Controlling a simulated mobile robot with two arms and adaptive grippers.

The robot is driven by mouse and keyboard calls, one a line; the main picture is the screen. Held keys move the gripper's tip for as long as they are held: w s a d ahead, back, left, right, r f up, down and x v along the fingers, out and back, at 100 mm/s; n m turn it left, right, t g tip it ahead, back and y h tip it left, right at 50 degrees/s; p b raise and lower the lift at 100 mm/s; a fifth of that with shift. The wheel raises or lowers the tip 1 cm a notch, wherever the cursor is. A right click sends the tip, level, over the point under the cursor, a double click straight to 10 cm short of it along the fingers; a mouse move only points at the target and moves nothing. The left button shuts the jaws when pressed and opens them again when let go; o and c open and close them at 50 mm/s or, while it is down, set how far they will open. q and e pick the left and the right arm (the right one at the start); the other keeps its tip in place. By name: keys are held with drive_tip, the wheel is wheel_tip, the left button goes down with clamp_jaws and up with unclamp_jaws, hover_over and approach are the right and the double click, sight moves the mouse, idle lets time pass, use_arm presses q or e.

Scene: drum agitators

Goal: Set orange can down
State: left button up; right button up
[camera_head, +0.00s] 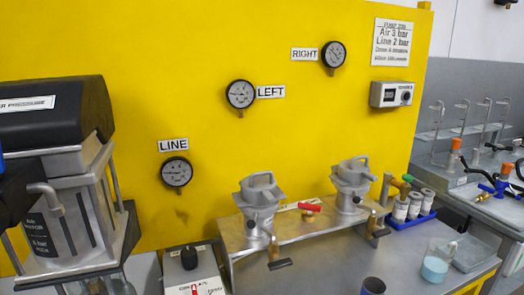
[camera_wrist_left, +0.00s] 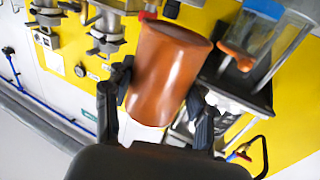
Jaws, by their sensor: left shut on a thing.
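An orange-brown can (camera_wrist_left: 168,72) fills the middle of the left wrist view. My left gripper (camera_wrist_left: 158,98) is shut on it, with one black finger on each side of its body. The can is tilted in that picture, and its underside contact, if any, is hidden. Neither the can nor my left gripper's fingers show in the head view. My right gripper is in neither view.
A yellow panel (camera_head: 120,110) carries several gauges. Two metal agitator heads stand on a metal bench (camera_head: 300,235). A dark cup (camera_head: 373,286), a beaker of blue liquid (camera_head: 436,265) and a blue tray of small bottles (camera_head: 408,220) stand at the right. A large black-topped machine (camera_head: 60,115) stands at the left.

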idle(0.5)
use_arm(q)
drive_tip(key=w+d+r+m+g+h, duration=0.2)
drive_tip(key=w+d+m+g+h, duration=0.2)
drive_tip(key=d+h, duration=0.4)
drive_tip(key=w+d+r+m+g+h, duration=0.3)
drive_tip(key=w+d+m+g+h, duration=0.1)
drive_tip(key=d+m+h, duration=0.4)
drive_tip(key=shift+d+m+g, duration=0.3)
drive_tip(key=shift+d+g, duration=0.15)
drive_tip(key=shift+g, duration=0.45)
